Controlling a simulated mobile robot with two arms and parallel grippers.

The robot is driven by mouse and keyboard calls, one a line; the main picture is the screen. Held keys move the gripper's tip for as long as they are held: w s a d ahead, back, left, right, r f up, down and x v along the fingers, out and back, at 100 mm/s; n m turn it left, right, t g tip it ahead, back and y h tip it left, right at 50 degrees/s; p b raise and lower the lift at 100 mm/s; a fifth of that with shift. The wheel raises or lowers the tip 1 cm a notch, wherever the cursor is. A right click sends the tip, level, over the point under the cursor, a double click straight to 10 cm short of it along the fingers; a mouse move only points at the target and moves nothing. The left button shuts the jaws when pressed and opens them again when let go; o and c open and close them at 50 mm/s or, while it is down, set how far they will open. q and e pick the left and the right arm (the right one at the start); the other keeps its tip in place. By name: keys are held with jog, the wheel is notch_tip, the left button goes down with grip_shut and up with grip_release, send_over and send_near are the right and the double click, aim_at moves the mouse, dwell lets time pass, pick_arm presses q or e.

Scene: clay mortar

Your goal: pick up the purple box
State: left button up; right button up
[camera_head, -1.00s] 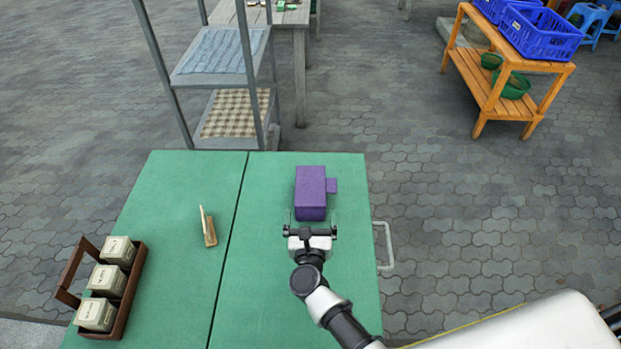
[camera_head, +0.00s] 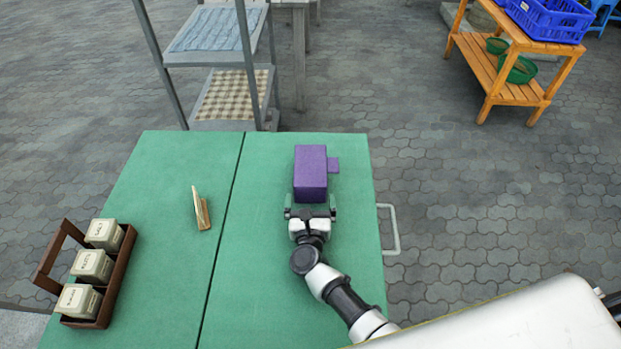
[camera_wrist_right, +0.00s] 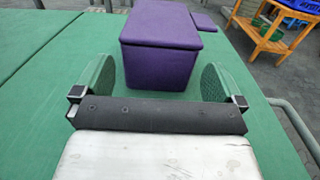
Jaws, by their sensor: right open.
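The purple box (camera_head: 311,175) sits on the green table top (camera_head: 265,270), with a small purple tab on its right side. It also shows in the right wrist view (camera_wrist_right: 160,45), straight ahead of the fingers. My right gripper (camera_head: 311,212) is open and empty just on the near side of the box. In the right wrist view, its two green finger pads (camera_wrist_right: 160,85) stand apart with bare table between them and the box beyond. My left gripper is not in view.
A brown wooden carrier (camera_head: 118,278) with 3 pale tins stands at the left. A small wooden holder (camera_head: 202,212) lies left of the table seam. A grey shelf (camera_head: 225,125) stands behind the table. A metal handle (camera_head: 397,230) sticks out at the right edge.

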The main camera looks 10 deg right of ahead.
aim_at(310, 193)
jog(key=x, duration=0.5)
jog(key=shift+b, duration=0.3)
jog(key=shift+c, duration=0.2)
jog(key=c, duration=1.4)
